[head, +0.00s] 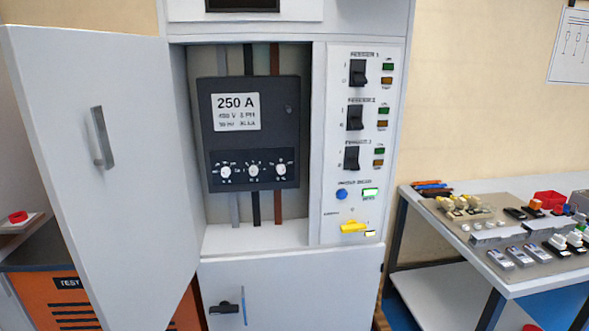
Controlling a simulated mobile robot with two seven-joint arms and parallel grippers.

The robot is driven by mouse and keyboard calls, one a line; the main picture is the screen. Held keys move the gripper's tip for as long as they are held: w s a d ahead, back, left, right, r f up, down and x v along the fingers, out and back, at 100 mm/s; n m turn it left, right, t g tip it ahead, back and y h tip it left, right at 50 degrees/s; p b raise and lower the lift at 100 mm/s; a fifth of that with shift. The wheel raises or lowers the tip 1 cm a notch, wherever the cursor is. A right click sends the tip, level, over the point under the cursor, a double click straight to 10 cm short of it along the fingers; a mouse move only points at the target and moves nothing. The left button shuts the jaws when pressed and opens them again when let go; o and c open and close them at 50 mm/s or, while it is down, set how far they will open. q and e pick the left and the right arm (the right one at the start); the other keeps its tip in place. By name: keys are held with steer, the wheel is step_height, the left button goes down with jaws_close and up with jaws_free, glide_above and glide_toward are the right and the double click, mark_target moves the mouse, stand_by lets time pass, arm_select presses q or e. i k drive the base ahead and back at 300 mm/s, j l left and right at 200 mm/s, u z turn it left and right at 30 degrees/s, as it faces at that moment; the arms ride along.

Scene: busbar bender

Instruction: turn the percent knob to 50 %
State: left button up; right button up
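A dark breaker unit (275,90) with a white "250 A" label hangs inside the open upper compartment of a grey cabinet. Near its bottom is a black panel with three small white round knobs in a row: the left knob (226,171), the middle knob (254,171) and the right knob (281,170). Scale marks surround each knob. The marks and lettering are too small to read, so I cannot tell which is the percent knob or where each points. Neither of my grippers is in view.
The cabinet door (135,190) stands open to the left. A panel (332,130) right of the compartment carries black switches, a blue button (342,194) and a yellow handle (353,227). A table (418,222) with electrical parts stands at right. An orange cabinet (50,290) is at lower left.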

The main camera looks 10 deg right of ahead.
mark_target(281, 168)
steer(key=i+l, duration=0.2)
steer(key=l, duration=0.2)
steer(key=i+l, duration=0.25)
steer(key=l, duration=0.2)
steer(key=i+l, duration=0.2)
steer(key=l, duration=0.2)
steer(key=i+l, duration=0.2)
steer(key=l, duration=0.2)
